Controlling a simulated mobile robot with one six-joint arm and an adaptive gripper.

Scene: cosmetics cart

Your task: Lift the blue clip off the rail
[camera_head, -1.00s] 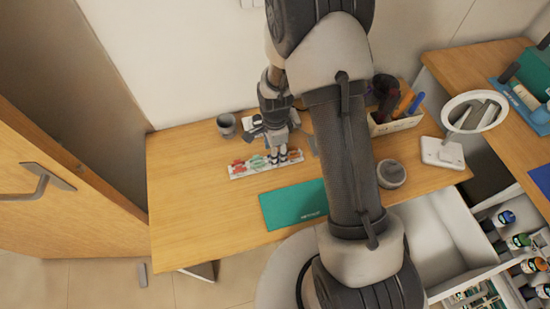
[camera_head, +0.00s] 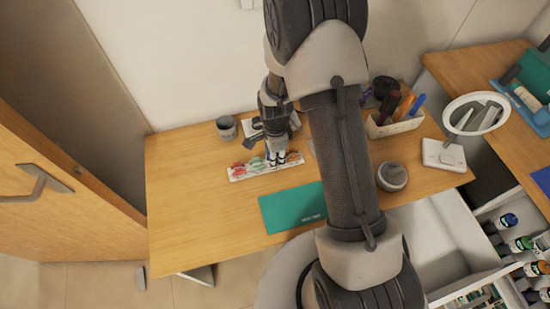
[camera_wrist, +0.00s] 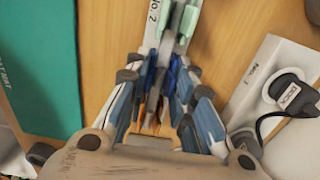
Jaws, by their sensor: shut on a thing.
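The blue clip (camera_wrist: 151,76) shows in the wrist view between the fingers of my gripper (camera_wrist: 160,78), which is shut on it. The white rail (camera_wrist: 153,33), printed "No. 2", runs up from the clip, with pale green clips (camera_wrist: 188,22) beyond. I cannot tell whether the blue clip still touches the rail. In the head view my gripper (camera_head: 278,159) is at the right part of the rail (camera_head: 236,177). Red clips (camera_head: 238,168) and green clips (camera_head: 257,164) sit on its left part. The blue clip is not clear there.
A green mat (camera_head: 292,208) lies in front of the rail. A grey cup (camera_head: 226,127) stands behind left. An organiser box (camera_head: 396,126), a round jar (camera_head: 392,176) and a mirror (camera_head: 443,155) stand at right. The table's left side is clear.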

